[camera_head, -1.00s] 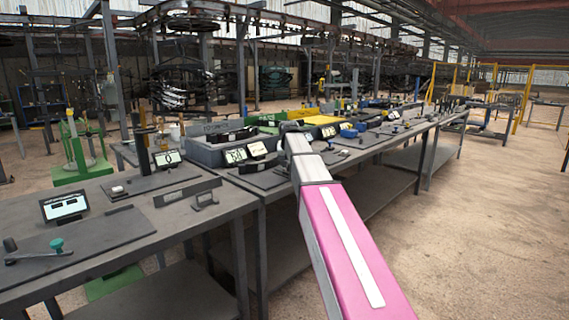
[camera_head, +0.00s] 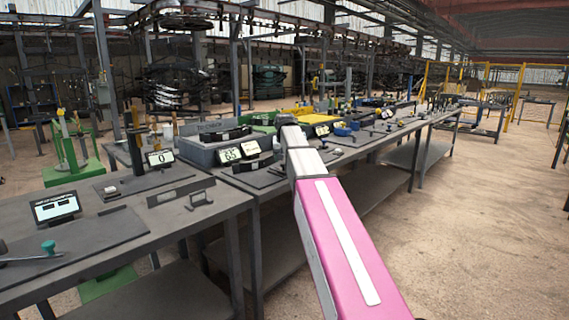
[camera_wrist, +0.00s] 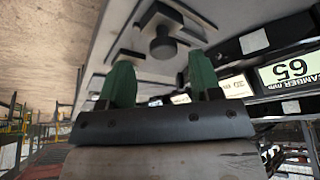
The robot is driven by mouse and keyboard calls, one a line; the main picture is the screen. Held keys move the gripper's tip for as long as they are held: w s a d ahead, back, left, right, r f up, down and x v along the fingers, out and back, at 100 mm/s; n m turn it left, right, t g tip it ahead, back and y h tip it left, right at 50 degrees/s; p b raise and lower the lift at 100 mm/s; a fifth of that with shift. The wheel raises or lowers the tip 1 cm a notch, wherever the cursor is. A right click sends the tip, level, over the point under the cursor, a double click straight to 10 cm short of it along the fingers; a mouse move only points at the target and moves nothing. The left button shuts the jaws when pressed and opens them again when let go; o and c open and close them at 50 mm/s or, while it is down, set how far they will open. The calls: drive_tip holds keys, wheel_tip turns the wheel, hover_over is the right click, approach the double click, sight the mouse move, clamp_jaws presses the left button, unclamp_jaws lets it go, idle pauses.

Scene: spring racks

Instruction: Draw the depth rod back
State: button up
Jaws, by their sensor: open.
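In the wrist view my gripper (camera_wrist: 160,78) has two green fingertips spread apart with nothing between them. A dark round knob (camera_wrist: 162,46) on a flat dark fixture shows just beyond the gap; the fingers look apart from it. I cannot tell whether this knob belongs to the depth rod, and no other part is clearly that rod. A display reading 65, marked camber mm (camera_wrist: 290,69), is right of the fingers. In the head view my pink and grey arm reaches over the middle bench (camera_head: 240,181) and hides the fixture and my gripper's fingers.
A grey tray (camera_head: 197,152) stands on the middle bench. Open floor (camera_head: 470,210) lies to the right.

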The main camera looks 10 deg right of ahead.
drive_tip(key=v, duration=0.7)
drive_tip(key=shift+r, duration=0.3)
drive_tip(key=shift+s, duration=0.1)
drive_tip(key=shift+s, duration=0.1)
